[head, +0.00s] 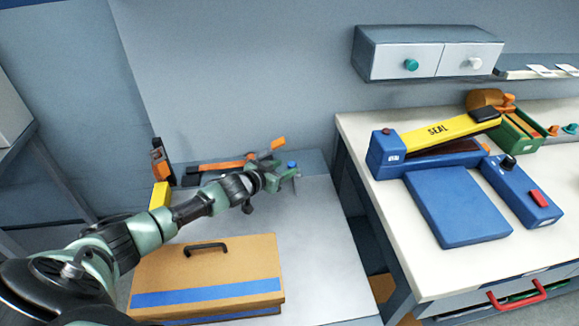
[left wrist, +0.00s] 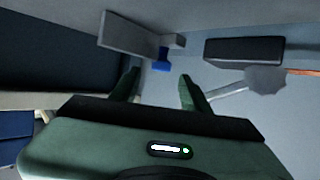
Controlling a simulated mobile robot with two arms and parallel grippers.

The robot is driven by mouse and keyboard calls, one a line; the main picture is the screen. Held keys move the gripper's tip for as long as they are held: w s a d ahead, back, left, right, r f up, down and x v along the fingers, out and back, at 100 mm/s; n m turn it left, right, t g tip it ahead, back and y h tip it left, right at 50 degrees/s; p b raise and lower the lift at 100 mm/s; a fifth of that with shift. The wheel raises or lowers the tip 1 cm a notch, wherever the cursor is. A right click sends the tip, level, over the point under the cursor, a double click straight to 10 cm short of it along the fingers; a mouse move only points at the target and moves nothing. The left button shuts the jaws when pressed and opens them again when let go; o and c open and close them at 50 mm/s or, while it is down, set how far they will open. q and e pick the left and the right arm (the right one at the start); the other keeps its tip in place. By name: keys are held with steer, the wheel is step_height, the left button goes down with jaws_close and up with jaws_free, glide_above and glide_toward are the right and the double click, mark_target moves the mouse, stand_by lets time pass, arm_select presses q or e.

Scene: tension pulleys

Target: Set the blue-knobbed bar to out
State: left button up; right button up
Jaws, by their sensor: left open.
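The blue knob (head: 292,164) shows at the back of the grey table in the head view, just past my left gripper (head: 287,178). In the left wrist view, the blue knob (left wrist: 162,60) sits by the right end of a light grey bar (left wrist: 128,35). My left gripper (left wrist: 160,88) is open there, with nothing between its two green fingers. The knob lies a little beyond the fingertips, roughly in line with the gap. I cannot tell whether the bar is in or out. My right gripper is in neither view.
A dark block (left wrist: 243,50) and a grey lever (left wrist: 265,80) lie right of the fingers. A tan case (head: 215,270) stands at the table's front, below my arm. Orange-and-dark parts (head: 222,165) lie behind it. A white bench (head: 385,215) with a blue sealer (head: 390,155) is at right.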

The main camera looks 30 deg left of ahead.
mark_target(291, 165)
arm_select(q)
steer(key=shift+x, duration=2.2)
jaws_close()
